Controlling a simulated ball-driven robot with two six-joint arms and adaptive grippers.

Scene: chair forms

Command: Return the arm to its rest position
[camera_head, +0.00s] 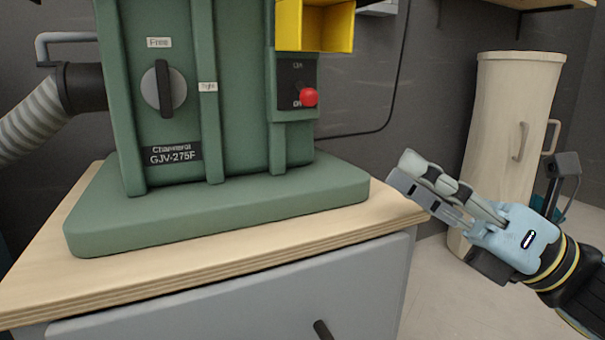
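My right gripper (402,171) comes in from the right, light blue with grey fingers. It points up and left, in the air by the right corner of the bench. Its two fingers lie close together in this view, and I cannot tell whether they are open or shut. I see nothing held between them. My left gripper is not in view.
A green machine (240,110) with a dial (163,88) and a red knob (308,97) stands on a wood-topped bench (230,245), left of my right gripper. A cream cylinder bin (512,110) stands behind the gripper. Floor shows below the gripper.

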